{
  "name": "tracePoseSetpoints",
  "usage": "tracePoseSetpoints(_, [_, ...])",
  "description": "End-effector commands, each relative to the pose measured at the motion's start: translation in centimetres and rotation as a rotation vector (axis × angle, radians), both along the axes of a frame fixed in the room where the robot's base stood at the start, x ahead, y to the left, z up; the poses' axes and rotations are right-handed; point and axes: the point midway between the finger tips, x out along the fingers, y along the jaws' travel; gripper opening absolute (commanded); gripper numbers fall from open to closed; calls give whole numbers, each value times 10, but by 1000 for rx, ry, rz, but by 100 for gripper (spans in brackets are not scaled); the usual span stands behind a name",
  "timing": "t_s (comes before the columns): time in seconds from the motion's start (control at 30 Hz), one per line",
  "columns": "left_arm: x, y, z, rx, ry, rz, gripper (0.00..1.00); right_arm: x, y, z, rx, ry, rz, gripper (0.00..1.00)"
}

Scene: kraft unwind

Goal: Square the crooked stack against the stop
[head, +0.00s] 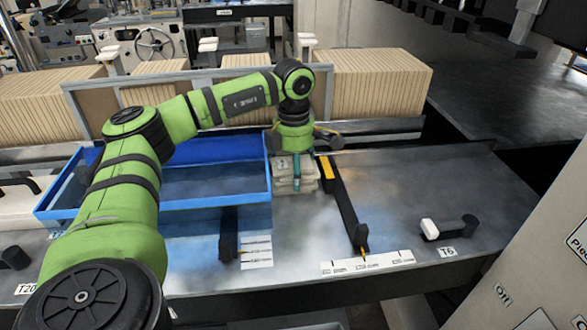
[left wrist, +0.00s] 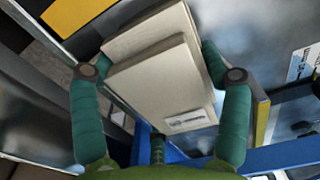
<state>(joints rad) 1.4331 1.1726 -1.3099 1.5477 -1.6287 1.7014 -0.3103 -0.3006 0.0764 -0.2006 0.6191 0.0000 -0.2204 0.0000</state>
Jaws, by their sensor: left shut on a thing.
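The stack (head: 293,184) of pale packs stands on the metal bench, just right of the blue tray. In the left wrist view the stack (left wrist: 150,75) is uneven: the top pack, with a small label, is shifted from the one below. My left gripper (head: 284,160) reaches down over the stack. Its teal fingers (left wrist: 160,70) lie on two opposite sides, shut on the stack. The dark stop bar (head: 345,207) with a yellow end runs along the bench just right of the stack. Whether the stack touches it is hard to tell. My right gripper is not in view.
The blue tray (head: 215,200) stands close on the left; its inside looks empty. A printed strip (head: 367,262) lies by the front edge. A dark part with a white end (head: 449,228) sits farther right. A grey-framed row of kraft sheets (head: 365,88) stands behind.

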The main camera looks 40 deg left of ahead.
Motion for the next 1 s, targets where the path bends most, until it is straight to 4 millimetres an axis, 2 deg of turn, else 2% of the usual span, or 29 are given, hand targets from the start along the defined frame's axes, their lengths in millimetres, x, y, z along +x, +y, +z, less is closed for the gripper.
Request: tracePoseSetpoints(1.0, [9,-7,1,-1,-1,0,44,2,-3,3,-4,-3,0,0])
